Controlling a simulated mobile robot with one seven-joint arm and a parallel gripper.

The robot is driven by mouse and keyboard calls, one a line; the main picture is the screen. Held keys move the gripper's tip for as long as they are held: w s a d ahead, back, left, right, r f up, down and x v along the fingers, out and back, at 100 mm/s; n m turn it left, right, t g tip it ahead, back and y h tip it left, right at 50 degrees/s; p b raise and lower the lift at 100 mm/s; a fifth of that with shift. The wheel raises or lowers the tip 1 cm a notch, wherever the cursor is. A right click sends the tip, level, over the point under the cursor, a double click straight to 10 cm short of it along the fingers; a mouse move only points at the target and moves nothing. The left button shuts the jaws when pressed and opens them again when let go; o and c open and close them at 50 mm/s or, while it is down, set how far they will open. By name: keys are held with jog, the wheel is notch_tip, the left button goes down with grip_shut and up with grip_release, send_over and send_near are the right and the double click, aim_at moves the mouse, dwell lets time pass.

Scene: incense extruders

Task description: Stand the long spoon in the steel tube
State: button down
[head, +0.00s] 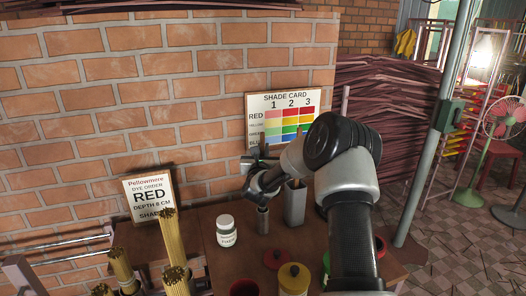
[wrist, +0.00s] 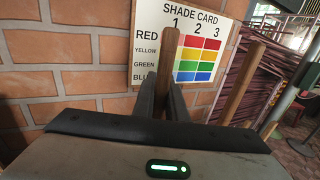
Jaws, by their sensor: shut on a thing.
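My gripper (wrist: 165,98) is shut on a long wooden spoon (wrist: 167,65), whose handle rises upright between the fingers in the wrist view. In the head view the gripper (head: 258,170) is above the work table, partly hidden by my arm. A narrow grey steel tube (head: 262,222) stands on the table below the gripper. The spoon's lower end is hard to make out, so I cannot tell whether it is inside the tube.
A taller grey holder (head: 294,207) with wooden sticks stands just right of the tube. A white jar (head: 226,232), yellow pot (head: 293,279) and red pot (head: 245,288) are nearby. Bundles of incense sticks (head: 171,238) stand at left. A brick wall with a shade card (head: 283,103) is behind.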

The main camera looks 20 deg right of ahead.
jog(key=shift+f, duration=0.15)
jog(key=c, duration=1.8)
grip_release()
jog(key=shift+o, duration=0.2)
jog(key=shift+r+p, duration=0.8)
jog(key=shift+p, duration=0.25)
jog(key=shift+s+a+f, duration=0.15)
jog(key=shift+s+f, duration=0.05)
jog(key=shift+s, duration=0.1)
jog(key=b+v, duration=0.1)
jog(key=v, duration=1)
jog(key=shift+s, duration=0.2)
